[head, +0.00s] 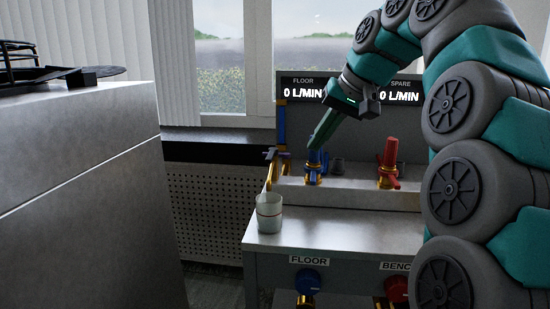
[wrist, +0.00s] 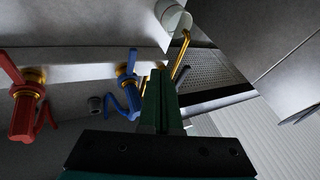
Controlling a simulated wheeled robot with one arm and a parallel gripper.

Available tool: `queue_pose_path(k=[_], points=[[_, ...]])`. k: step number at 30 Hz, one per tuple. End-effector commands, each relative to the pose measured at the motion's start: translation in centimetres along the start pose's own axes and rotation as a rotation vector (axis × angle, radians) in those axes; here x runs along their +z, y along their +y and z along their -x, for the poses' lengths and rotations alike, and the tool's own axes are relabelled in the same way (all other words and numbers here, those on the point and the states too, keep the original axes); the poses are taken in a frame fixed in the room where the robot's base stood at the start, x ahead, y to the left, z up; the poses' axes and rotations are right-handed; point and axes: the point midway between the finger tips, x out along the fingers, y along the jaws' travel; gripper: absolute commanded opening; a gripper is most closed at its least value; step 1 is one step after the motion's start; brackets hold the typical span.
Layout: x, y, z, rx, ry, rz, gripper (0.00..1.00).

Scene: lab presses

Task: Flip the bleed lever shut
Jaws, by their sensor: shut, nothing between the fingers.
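A gold spout (head: 268,178) with a small dark lever (head: 270,154) at its top, which looks like the bleed lever, stands at the left end of the bench stand. The lever's exact angle is too small to read. A pale cup (head: 269,214) stands under the spout. My gripper (head: 318,142) is shut and empty, pointing down-left, its tips near the blue valve (head: 314,166) and right of the lever. In the wrist view my gripper (wrist: 160,78) partly covers that area.
A red valve (head: 388,166) stands right of the blue one. Two displays (head: 302,94) both read 0 L/MIN. Blue and red knobs (head: 308,281) are on the front face. A large grey cabinet (head: 80,200) fills the left, with a gap before the stand.

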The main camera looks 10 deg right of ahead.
Motion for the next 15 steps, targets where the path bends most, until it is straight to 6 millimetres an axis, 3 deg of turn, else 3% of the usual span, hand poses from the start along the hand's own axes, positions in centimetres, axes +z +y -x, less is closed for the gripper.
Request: queue_pose_path(k=[7, 15], points=[[-2.8, 1.3, 1.9, -0.017, 0.07, -0.02, 0.0], [-3.4, 1.6, 2.4, -0.022, 0.088, -0.026, 0.0]])
